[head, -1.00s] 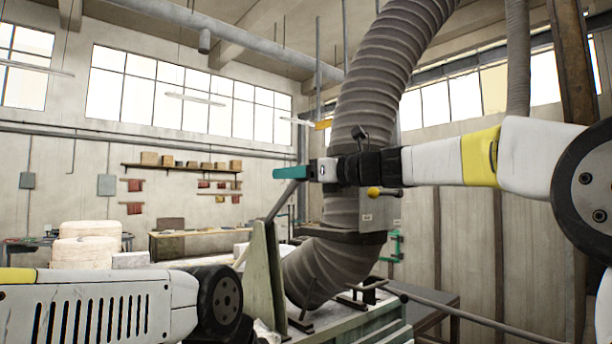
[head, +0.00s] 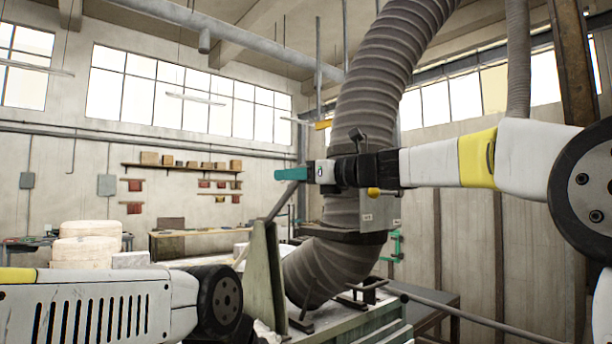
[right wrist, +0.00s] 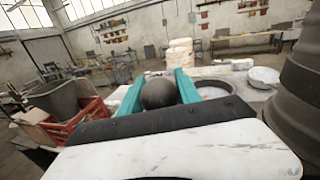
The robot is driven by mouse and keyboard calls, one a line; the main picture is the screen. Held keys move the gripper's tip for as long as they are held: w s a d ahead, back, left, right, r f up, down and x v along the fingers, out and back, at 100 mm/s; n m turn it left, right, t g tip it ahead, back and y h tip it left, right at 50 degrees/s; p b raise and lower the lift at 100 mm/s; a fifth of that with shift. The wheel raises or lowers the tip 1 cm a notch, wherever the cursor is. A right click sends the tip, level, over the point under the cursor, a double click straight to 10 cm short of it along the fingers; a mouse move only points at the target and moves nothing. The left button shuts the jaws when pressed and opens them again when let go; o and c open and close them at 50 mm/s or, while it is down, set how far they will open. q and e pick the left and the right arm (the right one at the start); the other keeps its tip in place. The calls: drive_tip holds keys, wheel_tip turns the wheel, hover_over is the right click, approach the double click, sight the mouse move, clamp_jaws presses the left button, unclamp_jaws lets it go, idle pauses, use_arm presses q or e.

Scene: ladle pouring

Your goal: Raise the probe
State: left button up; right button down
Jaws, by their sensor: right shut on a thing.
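My right gripper (head: 291,174) has teal fingers and reaches in from the right in the head view. It is shut on the probe, a thin grey rod (head: 283,202) that slants down and left from the fingers. The rod's lower end is hidden behind a grey-green upright panel. In the right wrist view, a dark round end of the probe (right wrist: 158,92) sits between the fingers (right wrist: 160,76). My left arm shows at the lower left of the head view, but its gripper is out of frame.
A thick ribbed duct (head: 372,90) rises close behind my right wrist. The grey-green panel (head: 262,275) stands below the gripper. In the right wrist view, a dark-rimmed round vessel (right wrist: 238,106), a white pan (right wrist: 264,76) and a red crate (right wrist: 88,121) lie beyond the fingers.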

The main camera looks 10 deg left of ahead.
wheel_tip(320, 180, down, 9)
drive_tip(key=s+d, duration=0.2)
drive_tip(key=shift+s+d, duration=0.3)
drive_tip(key=shift+s, duration=0.1)
drive_tip(key=shift+f, duration=0.1)
drive_tip(key=c, duration=0.9)
unclamp_jaws()
drive_tip(key=shift+d, duration=0.1)
drive_tip(key=v, duration=0.7)
drive_tip(key=shift+s+d, duration=0.1)
drive_tip(key=shift+d, duration=0.25)
